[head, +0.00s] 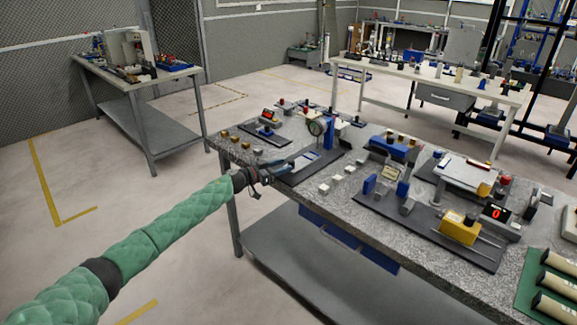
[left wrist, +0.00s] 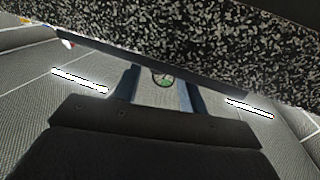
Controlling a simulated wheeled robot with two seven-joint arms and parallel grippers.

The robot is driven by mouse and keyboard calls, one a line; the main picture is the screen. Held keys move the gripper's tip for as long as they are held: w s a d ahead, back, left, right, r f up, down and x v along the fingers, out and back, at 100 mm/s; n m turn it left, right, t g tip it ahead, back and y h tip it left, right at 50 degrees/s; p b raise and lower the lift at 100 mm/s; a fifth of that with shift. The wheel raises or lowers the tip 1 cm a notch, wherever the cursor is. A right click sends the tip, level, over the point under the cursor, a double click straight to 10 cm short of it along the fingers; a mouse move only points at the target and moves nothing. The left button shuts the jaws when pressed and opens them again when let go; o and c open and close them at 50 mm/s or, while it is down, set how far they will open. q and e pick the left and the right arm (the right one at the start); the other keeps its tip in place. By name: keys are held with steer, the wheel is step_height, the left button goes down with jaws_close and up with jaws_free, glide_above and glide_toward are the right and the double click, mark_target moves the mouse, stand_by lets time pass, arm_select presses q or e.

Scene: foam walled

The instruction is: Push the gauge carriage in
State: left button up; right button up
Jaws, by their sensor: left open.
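The gauge carriage carries a round, pale-faced dial (head: 317,127) and stands on a dark base plate (head: 318,168) at the left part of the granite-topped bench. My left gripper (head: 290,165) reaches in from the left, low over the near end of that plate. In the left wrist view, the dial (left wrist: 163,80) shows with a green mark between the two fingers (left wrist: 158,92). The carriage's lower part is hard to make out. My right gripper is not in view.
Small white blocks (head: 337,179) stand just right of the plate. A fixture with a yellow block (head: 460,228) and a red display (head: 495,212) is further right. Small brass pieces (head: 234,139) lie to the left. The bench's front edge is under my left arm.

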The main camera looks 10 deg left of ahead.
arm_select(q)
steer(key=shift+v, duration=1.05)
steer(key=shift+s+a, duration=0.4)
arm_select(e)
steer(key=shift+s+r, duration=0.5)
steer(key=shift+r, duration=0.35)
arm_select(q)
steer(key=shift+o, duration=0.2)
steer(key=shift+a, duration=0.1)
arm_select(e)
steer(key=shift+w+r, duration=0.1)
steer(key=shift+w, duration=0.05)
